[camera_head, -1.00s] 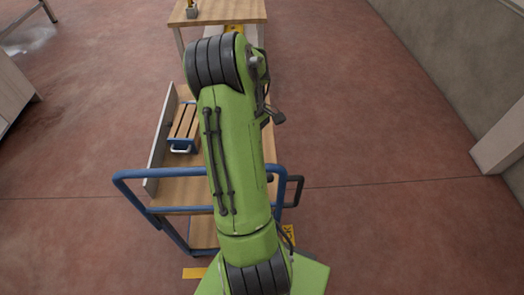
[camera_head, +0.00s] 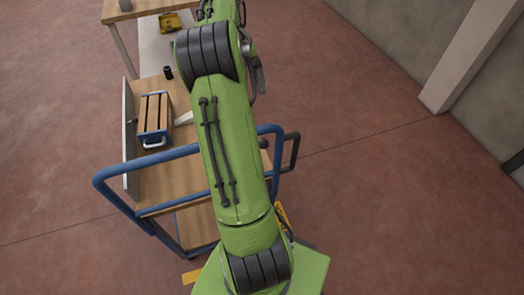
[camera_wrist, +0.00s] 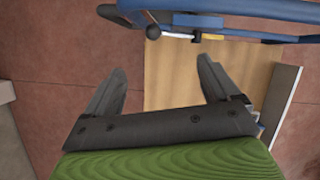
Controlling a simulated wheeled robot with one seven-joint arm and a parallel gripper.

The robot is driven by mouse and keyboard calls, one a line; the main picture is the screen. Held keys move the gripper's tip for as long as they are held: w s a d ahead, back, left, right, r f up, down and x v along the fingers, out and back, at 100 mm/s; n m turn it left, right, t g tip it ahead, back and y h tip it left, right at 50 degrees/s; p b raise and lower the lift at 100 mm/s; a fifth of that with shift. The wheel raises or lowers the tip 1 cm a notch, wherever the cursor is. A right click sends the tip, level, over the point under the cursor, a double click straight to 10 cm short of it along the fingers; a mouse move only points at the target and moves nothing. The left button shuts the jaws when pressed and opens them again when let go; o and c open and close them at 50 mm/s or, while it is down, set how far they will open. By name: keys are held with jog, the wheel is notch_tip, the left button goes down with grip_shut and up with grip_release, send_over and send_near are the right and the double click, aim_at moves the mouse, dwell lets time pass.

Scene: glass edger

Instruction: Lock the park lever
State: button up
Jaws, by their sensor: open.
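The park lever shows in the wrist view as a black ball knob (camera_wrist: 153,32) on a pale rod with a yellow piece beside it, along the blue rail of the cart. In the head view a dark knob (camera_head: 264,143) shows at the cart's right side, partly behind my arm. My gripper (camera_wrist: 160,80) is open and empty in the wrist view, with its two fingers spread over the cart's wooden deck (camera_wrist: 178,85) and the floor. The knob lies beyond the fingertips, apart from them.
The cart has a blue tube handle (camera_head: 108,180) and a black loop handle (camera_head: 293,151). A slatted wooden block in a blue frame (camera_head: 154,115) and a small black cylinder (camera_head: 168,72) stand on it. A wooden table (camera_head: 118,11) is behind.

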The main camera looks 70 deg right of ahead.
jog(key=b+x, duration=0.5)
jog(key=x, duration=1)
jog(key=shift+s+a+f+b, duration=0.1)
jog(key=shift+s+f+b, duration=0.15)
jog(key=shift+b, duration=0.15)
jog(key=shift+c, duration=0.2)
jog(key=c, duration=1.5)
